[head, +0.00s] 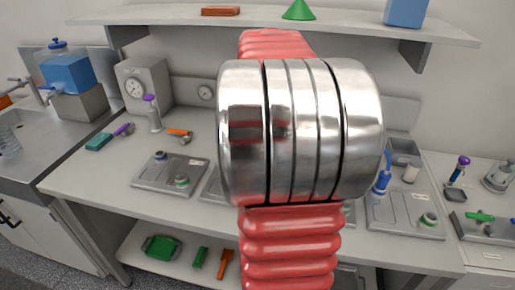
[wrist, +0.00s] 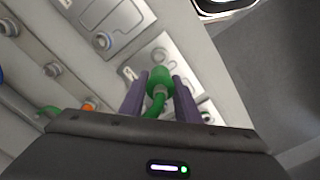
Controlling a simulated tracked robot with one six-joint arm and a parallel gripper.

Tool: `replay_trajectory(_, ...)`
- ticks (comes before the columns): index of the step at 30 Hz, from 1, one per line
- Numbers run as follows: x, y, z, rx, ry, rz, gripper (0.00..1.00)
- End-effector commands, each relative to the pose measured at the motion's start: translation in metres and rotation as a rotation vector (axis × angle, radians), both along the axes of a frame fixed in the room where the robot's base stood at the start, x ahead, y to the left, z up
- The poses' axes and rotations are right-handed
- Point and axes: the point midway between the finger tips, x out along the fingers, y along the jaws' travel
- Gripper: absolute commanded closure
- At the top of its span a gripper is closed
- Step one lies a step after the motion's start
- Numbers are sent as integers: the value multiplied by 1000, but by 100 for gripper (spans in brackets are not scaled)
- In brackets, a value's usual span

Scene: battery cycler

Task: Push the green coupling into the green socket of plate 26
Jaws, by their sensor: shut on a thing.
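In the wrist view, my gripper (wrist: 160,88) has its two purple fingers shut on the green coupling (wrist: 158,76). A green hose (wrist: 152,108) runs back from it. A light grey plate (wrist: 133,73) shows beyond the fingertips; I cannot tell whether the coupling touches it. In the head view, my arm hides the gripper and the coupling. A grey plate (head: 150,178) on the left bears a green-ringed socket (head: 182,180). Another plate (head: 390,214) on the right bears a green-ringed socket (head: 429,219). No plate number is legible.
The bench (head: 85,184) carries a gauge box (head: 145,85), a purple-handled valve (head: 152,112) and an orange-handled valve (head: 180,134). A blue hand tool (head: 382,180) stands on the right. A shelf (head: 340,20) runs above. Other plates are partly hidden behind my arm.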

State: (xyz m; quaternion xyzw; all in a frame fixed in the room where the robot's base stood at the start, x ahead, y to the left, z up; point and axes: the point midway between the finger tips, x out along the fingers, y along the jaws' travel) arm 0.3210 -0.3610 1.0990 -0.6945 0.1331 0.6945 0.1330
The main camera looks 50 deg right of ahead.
Motion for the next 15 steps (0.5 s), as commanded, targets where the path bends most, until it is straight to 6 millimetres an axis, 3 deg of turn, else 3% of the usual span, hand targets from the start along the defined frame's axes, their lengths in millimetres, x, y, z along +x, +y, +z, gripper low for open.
replay_trajectory(15, 0, 0, 18, 0, 0, 0, 100)
